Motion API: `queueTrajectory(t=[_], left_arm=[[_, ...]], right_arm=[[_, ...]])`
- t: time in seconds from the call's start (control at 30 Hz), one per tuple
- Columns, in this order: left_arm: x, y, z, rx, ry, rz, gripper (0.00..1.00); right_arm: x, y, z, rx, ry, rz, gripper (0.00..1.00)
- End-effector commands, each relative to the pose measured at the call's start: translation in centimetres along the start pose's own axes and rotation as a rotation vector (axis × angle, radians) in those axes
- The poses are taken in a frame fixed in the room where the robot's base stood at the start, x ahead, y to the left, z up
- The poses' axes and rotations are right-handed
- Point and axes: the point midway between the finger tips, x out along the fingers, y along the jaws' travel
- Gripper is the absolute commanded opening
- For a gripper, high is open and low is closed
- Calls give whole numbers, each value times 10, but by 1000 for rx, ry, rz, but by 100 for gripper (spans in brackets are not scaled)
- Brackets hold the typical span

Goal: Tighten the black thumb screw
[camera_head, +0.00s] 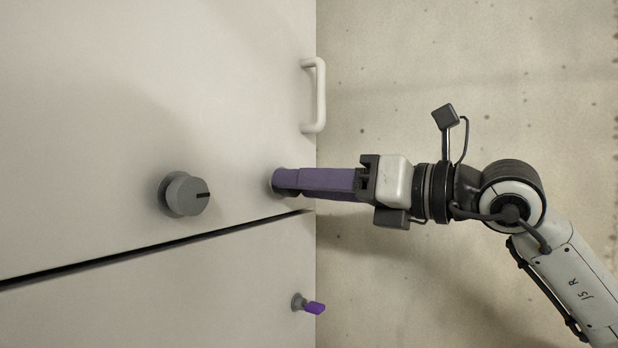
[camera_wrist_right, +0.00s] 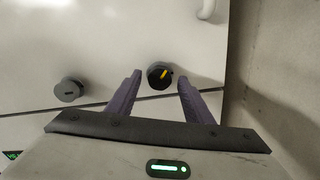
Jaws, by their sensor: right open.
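The black thumb screw is a round black knob with a yellow mark (camera_wrist_right: 160,75) on the pale panel, seen in the wrist view. In the head view it is mostly hidden behind my fingers. My right gripper (camera_head: 283,182) reaches in from the right with its purple fingers pointing at the panel. In the wrist view the right gripper (camera_wrist_right: 160,80) is open, one finger on each side of the knob. Whether the fingers touch it I cannot tell. My left gripper is not in view.
A grey knob with a dark mark (camera_head: 186,195) sits left of my fingers. A white handle (camera_head: 319,95) is above, at the panel's right edge. A purple-winged grey fitting (camera_head: 312,307) is below a dark seam (camera_head: 150,248). Concrete wall (camera_head: 480,80) fills the right.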

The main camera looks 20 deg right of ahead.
Motion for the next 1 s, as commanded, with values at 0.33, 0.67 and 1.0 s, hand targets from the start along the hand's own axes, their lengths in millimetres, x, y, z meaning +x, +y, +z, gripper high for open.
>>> queueTrajectory(t=[0.33,0.67,1.0], left_arm=[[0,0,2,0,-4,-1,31],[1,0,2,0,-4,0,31],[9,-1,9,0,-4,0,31]], right_arm=[[1,0,0,0,0,0,33],[1,0,0,7,0,0,6],[1,0,-2,142,-1,2,6]])
